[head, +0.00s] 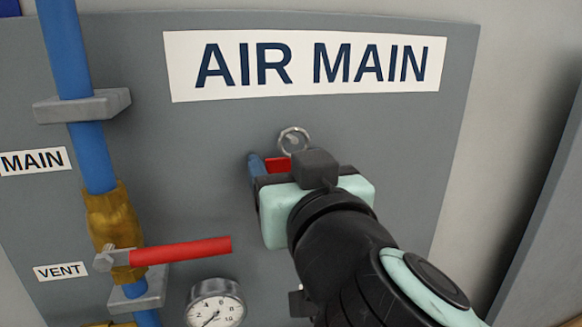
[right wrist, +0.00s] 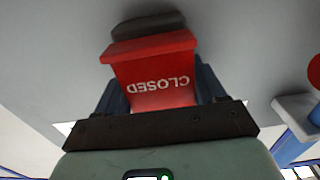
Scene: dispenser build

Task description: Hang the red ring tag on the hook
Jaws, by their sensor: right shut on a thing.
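The red tag (head: 279,164) is between the blue fingers of my right gripper (head: 270,167), in front of the grey panel. The right wrist view shows the tag (right wrist: 152,62) with the word CLOSED upside down, and my right gripper (right wrist: 160,95) shut on it. A metal ring (head: 294,140) stands just above the tag, close against the panel face. I cannot make out the hook clearly, nor tell whether the ring is around it. A dark rounded shape beyond the tag in the wrist view is unclear. My left gripper is not in view.
The grey panel (head: 190,190) carries an AIR MAIN sign (head: 305,65) above the ring. To the left are a blue pipe (head: 92,155), a brass valve with a red lever (head: 180,252) and a round gauge (head: 216,304). The panel around the ring is bare.

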